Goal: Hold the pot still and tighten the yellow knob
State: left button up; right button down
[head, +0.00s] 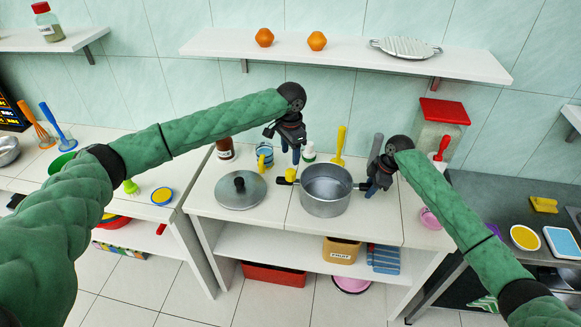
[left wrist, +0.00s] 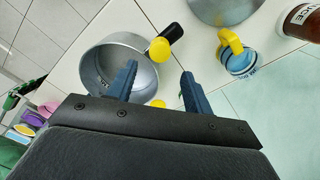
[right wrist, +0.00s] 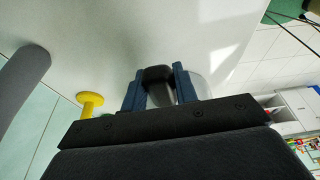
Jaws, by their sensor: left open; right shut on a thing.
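The grey pot (head: 326,203) stands upright on the white counter, and its open top also shows in the left wrist view (left wrist: 100,68). The yellow knob (head: 291,174) is at the pot's left side by a black handle (head: 281,180); the left wrist view shows it too (left wrist: 160,49). My left gripper (head: 291,160) is open and empty, above and close to the knob. My right gripper (head: 371,187) is shut on the pot's right handle (right wrist: 157,73), which shows between its fingers in the right wrist view.
A lid (head: 225,192) lies left of the pot. A blue cup with a yellow top (head: 264,158) stands behind my left gripper's side. A yellow utensil (head: 340,142) and a grey one (head: 377,145) stand behind the pot. A shelf (head: 350,62) hangs above.

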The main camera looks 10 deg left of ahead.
aim_at(291, 171)
pick_arm(q)
jog(key=shift+f, duration=4.35)
jog(key=shift+c, duration=0.4)
